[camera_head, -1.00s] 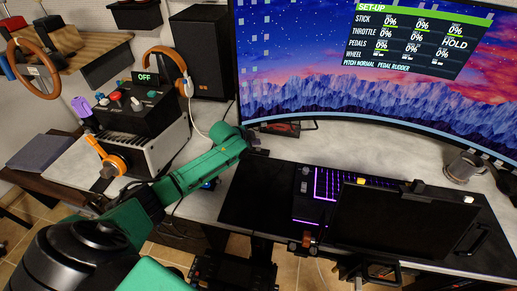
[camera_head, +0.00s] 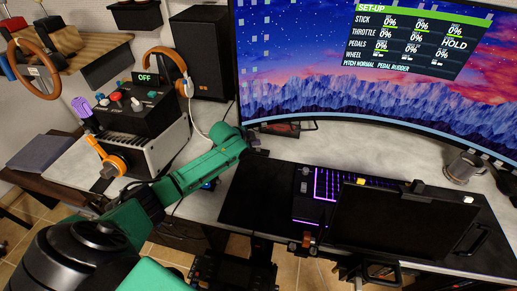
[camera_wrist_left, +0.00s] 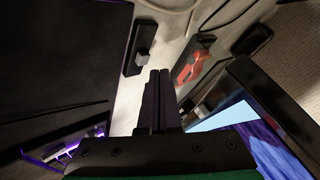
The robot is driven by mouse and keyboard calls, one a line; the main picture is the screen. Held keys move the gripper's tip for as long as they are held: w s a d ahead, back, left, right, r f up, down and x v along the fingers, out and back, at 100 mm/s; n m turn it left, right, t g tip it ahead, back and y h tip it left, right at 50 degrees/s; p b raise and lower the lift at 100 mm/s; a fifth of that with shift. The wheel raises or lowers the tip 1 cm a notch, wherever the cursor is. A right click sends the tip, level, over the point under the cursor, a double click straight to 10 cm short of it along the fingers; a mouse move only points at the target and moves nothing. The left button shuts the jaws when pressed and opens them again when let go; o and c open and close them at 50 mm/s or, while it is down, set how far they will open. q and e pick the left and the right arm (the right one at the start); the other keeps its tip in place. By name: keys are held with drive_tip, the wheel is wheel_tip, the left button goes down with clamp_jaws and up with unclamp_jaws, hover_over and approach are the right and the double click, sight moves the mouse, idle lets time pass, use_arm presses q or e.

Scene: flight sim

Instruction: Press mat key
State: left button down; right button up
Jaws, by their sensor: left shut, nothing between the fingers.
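The black desk mat (camera_head: 258,198) lies on the pale desk in front of the monitor. In the left wrist view the mat (camera_wrist_left: 55,60) fills the left side. A small grey key on a black strip (camera_wrist_left: 143,55) sits beside the mat, just left of and beyond my fingertips; I cannot tell if this is the mat key. My left gripper (camera_head: 260,152) is at the mat's back left edge, below the monitor. In the wrist view its fingers (camera_wrist_left: 158,76) are together and empty, apart from the grey key. My right gripper is not in view.
A purple-lit keyboard (camera_head: 325,186) and a dark tilted panel (camera_head: 385,222) stand on the mat's right part. The curved monitor (camera_head: 370,125) is close behind my gripper. A switch box (camera_head: 130,112) and a speaker (camera_head: 200,55) are at left. A mug (camera_head: 462,167) is at right.

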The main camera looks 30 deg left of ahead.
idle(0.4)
use_arm(q)
drive_tip(key=shift+f, duration=0.45)
drive_tip(key=shift+f+b, duration=0.45)
drive_tip(key=shift+b, duration=0.05)
idle(0.4)
drive_tip(key=shift+r+p, duration=0.95)
wheel_tip(320, 180, up, 6)
drive_tip(key=p, duration=0.6)
